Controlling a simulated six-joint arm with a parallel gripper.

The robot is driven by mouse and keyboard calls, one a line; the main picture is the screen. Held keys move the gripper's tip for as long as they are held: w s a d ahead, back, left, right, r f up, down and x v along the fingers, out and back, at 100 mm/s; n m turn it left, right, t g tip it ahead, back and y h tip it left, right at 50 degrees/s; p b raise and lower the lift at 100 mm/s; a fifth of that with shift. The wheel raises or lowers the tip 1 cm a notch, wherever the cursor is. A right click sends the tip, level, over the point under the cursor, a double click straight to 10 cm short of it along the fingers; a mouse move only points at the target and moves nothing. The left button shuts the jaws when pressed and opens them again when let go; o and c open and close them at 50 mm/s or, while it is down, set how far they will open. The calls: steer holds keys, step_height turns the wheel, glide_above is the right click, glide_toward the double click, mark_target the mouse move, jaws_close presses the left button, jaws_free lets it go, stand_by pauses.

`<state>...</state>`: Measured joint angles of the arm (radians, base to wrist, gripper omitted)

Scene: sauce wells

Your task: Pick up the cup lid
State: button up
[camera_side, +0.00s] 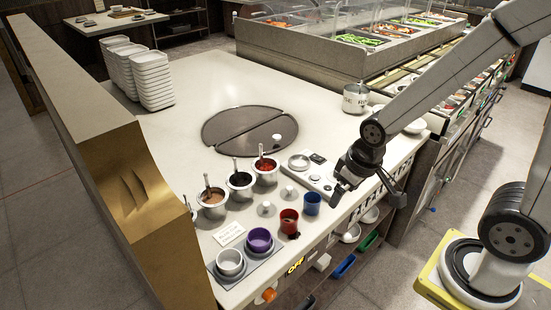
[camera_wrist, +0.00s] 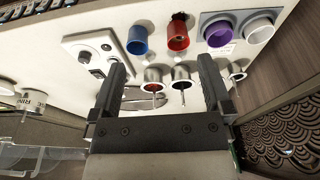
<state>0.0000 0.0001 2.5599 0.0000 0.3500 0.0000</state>
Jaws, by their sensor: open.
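Small pale knobbed pieces that look like lids stand on the counter in the side view: one (camera_side: 266,208) in front of the sauce pots, one (camera_side: 289,192) to its right, and one (camera_side: 277,138) on the dark round plate. I cannot tell which is the cup lid. A red cup (camera_side: 289,221) and a blue cup (camera_side: 312,204) stand near the front edge; they also show in the wrist view, red (camera_wrist: 178,36) and blue (camera_wrist: 137,40). My gripper (camera_side: 368,196) is open and empty, above the counter's front edge, right of the cups. Its fingers (camera_wrist: 162,70) are spread apart.
Three metal sauce pots (camera_side: 212,203) with spoons stand behind the lids. A grey holder (camera_side: 222,277) has a purple bowl (camera_side: 259,240) and a white bowl (camera_side: 230,262). A metal mug (camera_side: 355,98) and stacked white dishes (camera_side: 151,80) are farther back.

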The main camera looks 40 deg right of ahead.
steer(key=m+g+y, duration=0.1)
steer(key=m+g, duration=0.2)
steer(key=m, duration=1.5)
glide_above(266, 203)
steer(key=d, duration=0.1)
steer(key=shift+d+f, duration=0.2)
steer(key=shift+f, duration=5.15)
steer(key=shift+s, duration=0.1)
steer(key=shift+a+f, duration=0.2)
steer(key=shift+f, duration=1.05)
steer(key=shift+a+f, duration=0.25)
steer(key=shift+f, duration=1.05)
steer(key=shift+a+f, duration=0.25)
steer(key=shift+f, duration=1)
